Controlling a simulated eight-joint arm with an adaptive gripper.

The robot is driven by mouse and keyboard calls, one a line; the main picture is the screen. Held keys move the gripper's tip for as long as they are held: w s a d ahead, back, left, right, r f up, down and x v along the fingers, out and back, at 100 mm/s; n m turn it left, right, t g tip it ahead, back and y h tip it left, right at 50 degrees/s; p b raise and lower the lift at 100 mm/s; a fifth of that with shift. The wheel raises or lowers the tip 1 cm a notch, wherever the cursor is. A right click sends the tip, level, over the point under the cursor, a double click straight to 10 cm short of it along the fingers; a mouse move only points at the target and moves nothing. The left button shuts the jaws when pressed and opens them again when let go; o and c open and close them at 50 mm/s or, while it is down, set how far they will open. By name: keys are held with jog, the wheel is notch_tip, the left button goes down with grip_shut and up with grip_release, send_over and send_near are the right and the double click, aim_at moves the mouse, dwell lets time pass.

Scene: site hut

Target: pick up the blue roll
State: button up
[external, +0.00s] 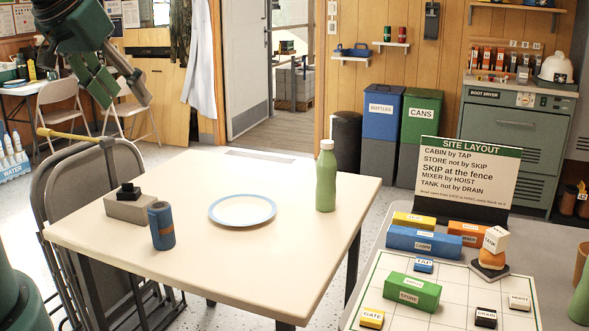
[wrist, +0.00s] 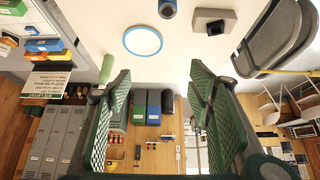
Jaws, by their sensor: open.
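The blue roll (external: 161,225) stands upright near the left front part of the cream table (external: 300,258). In the wrist view the roll (wrist: 167,8) is cut off by the top edge. My gripper (external: 124,97) is high at the upper left in the external view, above and well apart from the roll. Its two green padded fingers are spread wide with nothing between them, as the wrist view also shows (wrist: 160,75).
A grey block with a black top (external: 130,205) stands close behind the roll, to its left. A blue-rimmed white plate (external: 242,210) and a green bottle (external: 326,178) are farther right. A folded chair (external: 70,190) leans by the left edge. The table front is clear.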

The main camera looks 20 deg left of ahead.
jog(key=n+g+b, duration=0.4)
jog(key=n, duration=0.7)
send_over(160, 205)
jog(key=s, duration=0.2)
notch_tip(160, 205, down, 14)
jog(key=f+n+g, duration=0.1)
jog(key=f+n, duration=0.2)
jog(key=f, duration=0.1)
jog(key=w+f+n+g+b, duration=0.1)
jog(key=f+n, duration=0.2)
jog(key=f, duration=0.1)
jog(key=w+f+n+b, duration=0.1)
jog(key=f+n, duration=0.2)
jog(key=f, duration=0.2)
jog(key=shift+g, duration=0.4)
jog(key=shift+f+n, duration=0.5)
jog(key=shift+f, duration=0.25)
jog(key=shift+f, duration=0.1)
jog(key=shift+f+b, duration=0.45)
jog(key=shift+f, duration=0.75)
jog(key=shift+s+f+b, duration=0.2)
jog(key=shift+f+b, duration=0.8)
jog(key=shift+f, duration=1.6)
